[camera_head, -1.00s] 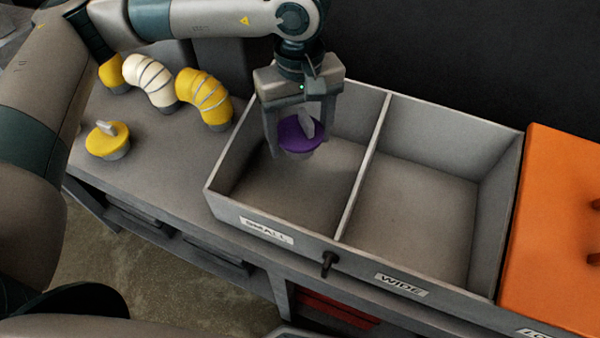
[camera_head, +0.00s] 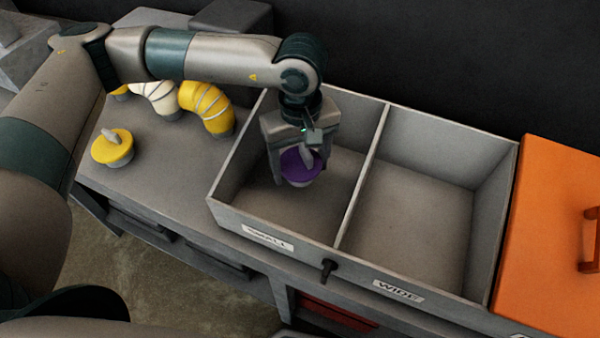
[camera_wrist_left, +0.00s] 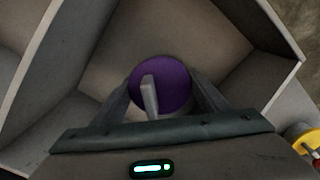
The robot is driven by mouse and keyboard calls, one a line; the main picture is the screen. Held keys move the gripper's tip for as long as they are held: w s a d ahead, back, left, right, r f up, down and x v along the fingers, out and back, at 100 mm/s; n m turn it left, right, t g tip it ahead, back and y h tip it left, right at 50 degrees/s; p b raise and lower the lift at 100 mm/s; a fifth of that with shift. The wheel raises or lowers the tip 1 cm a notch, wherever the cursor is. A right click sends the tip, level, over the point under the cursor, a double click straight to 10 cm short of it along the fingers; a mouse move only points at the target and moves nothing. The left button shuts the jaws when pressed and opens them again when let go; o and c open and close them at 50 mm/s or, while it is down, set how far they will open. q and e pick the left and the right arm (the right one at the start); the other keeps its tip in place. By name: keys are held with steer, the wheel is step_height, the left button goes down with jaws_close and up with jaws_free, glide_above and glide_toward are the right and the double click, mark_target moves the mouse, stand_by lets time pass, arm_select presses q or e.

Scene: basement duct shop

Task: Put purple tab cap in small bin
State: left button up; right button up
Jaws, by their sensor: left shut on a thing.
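The purple tab cap (camera_head: 301,167) is a round purple disc with a grey upright tab. My left gripper (camera_head: 302,160) is shut on its tab and holds it inside the walls of the small bin (camera_head: 268,240), the left compartment with the label "SMALL". In the left wrist view the purple cap (camera_wrist_left: 165,84) sits between the fingers with the bin floor behind it. I cannot tell whether the cap touches the floor. My right gripper is not in view.
The wide bin (camera_head: 408,210) to the right is empty, beyond a thin divider (camera_head: 362,185). A yellow tab cap (camera_head: 112,148), yellow elbow (camera_head: 207,106) and white elbow (camera_head: 157,96) stand on the bench at left. An orange box (camera_head: 545,220) adjoins the bins at right.

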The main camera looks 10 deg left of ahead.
mark_target(300, 176)
arm_select(q)
steer(key=shift+s+f, duration=0.1)
steer(key=shift+f, duration=0.45)
steer(key=shift+f+p, duration=0.65)
steer(key=shift+f, duration=0.65)
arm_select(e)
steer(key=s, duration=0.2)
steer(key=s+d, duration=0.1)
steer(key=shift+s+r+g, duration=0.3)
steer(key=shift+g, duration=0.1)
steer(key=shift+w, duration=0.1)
arm_select(q)
steer(key=shift+f, duration=0.1)
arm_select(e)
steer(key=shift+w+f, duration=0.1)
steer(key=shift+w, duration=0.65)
arm_select(q)
steer(key=o, duration=1.1)
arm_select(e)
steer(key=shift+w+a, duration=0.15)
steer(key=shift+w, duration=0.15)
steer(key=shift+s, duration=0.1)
